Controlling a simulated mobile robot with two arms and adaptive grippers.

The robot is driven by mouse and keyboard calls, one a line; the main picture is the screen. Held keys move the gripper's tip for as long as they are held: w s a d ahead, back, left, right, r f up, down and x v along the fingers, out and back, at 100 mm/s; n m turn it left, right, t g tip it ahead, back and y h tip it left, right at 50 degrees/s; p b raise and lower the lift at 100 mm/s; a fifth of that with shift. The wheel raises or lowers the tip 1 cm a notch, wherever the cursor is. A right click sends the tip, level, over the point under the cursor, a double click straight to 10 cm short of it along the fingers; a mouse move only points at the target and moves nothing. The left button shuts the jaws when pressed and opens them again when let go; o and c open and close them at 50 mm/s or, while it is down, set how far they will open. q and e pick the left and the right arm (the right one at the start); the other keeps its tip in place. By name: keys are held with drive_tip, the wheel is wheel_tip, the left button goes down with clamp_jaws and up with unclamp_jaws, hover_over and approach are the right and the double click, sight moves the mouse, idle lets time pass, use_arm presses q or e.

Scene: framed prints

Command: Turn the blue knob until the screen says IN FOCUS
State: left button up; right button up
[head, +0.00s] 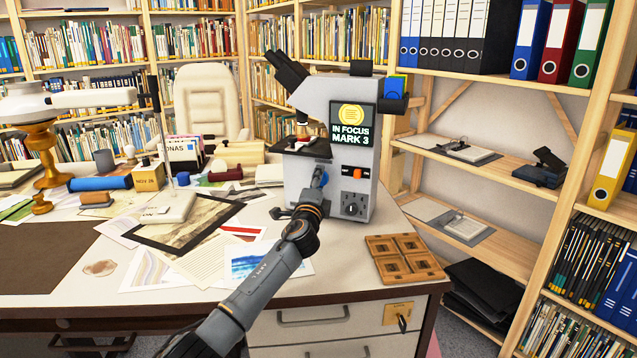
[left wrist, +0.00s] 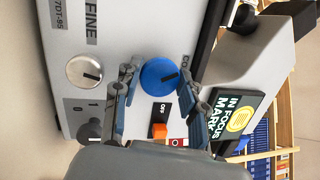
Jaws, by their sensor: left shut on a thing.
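The grey microscope (head: 333,110) stands on the desk. Its screen (head: 353,124) reads IN FOCUS MARK 3; part of the screen also shows in the left wrist view (left wrist: 234,116). In the head view my left gripper (head: 316,188) reaches the front of the microscope and mostly hides the knob. My right gripper is not in view.
A silver knob (left wrist: 84,71) near the label FINE and an orange switch (left wrist: 159,131) are close to the fingers. Prints and a black frame (head: 187,240) lie left. Shelves stand behind and right.

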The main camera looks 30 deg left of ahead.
use_arm(q)
drive_tip(key=shift+m, duration=0.9)
drive_tip(key=o, duration=1.1)
drive_tip(key=shift+o, duration=0.2)
drive_tip(key=shift+s, duration=0.15)
drive_tip(key=v, duration=1.1)
drive_tip(key=shift+s+f, duration=0.2)
drive_tip(key=shift+s, duration=0.2)
